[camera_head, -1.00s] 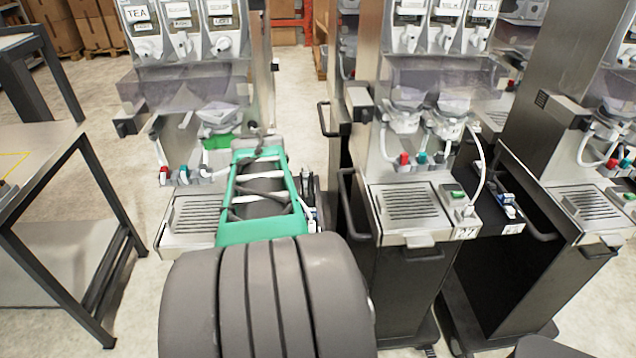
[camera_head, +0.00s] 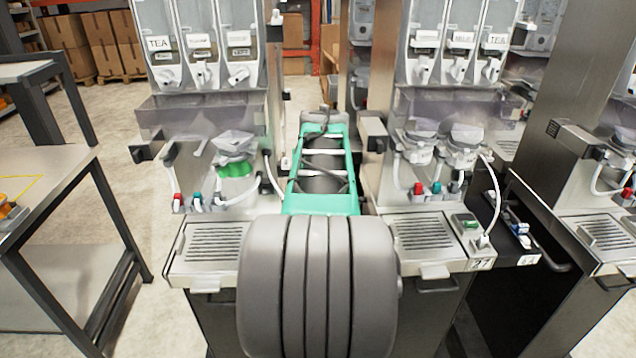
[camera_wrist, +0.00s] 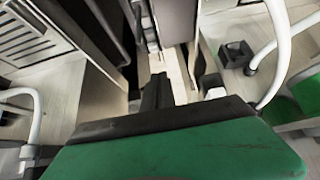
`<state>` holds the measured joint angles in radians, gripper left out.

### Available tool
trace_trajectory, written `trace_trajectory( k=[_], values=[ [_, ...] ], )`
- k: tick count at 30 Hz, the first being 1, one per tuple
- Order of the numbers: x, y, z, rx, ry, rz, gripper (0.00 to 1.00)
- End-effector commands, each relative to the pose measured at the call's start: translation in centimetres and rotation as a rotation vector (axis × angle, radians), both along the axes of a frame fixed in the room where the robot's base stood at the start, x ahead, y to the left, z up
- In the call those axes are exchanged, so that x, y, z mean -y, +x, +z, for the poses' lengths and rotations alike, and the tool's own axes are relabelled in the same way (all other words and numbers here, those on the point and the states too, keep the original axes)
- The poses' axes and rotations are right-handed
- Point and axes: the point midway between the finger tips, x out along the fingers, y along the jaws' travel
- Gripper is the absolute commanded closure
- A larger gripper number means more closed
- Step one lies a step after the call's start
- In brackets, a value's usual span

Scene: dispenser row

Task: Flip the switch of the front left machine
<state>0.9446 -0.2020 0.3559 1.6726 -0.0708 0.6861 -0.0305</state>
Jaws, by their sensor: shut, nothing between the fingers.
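The front left machine (camera_head: 205,105) stands left of centre in the head view, with TEA-labelled canisters, red and teal taps and a drip tray (camera_head: 215,243). The right part of its front panel is hidden behind my arm, and I cannot make out its switch. My arm reaches forward in front of the gap between this machine and its right neighbour. My gripper's dark fingers (camera_wrist: 157,92) show beyond the green housing in the wrist view. They look shut and empty. In the head view the fingers are hidden.
The neighbouring machine (camera_head: 425,110) stands right, with a green switch panel (camera_head: 467,222) and a white hose. A further machine (camera_head: 600,150) is at the right edge. A metal table (camera_head: 60,180) stands left. In the wrist view, a white hose (camera_wrist: 283,45) runs near a black block (camera_wrist: 237,55).

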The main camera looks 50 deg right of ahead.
Motion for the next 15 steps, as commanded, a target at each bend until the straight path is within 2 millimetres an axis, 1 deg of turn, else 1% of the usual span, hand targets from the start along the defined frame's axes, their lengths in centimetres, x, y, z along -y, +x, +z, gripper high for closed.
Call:
trace_trajectory(
  k=[3,10,15],
  values=[
    [1.0,1.0,-2.2,-0.005,0.006,0.003,1.0],
    [3.2,3.1,-6.2,-0.003,0.004,0.003,1.0],
    [3.0,2.8,-8.9,-0.003,0.003,0.002,1.0]
  ],
)
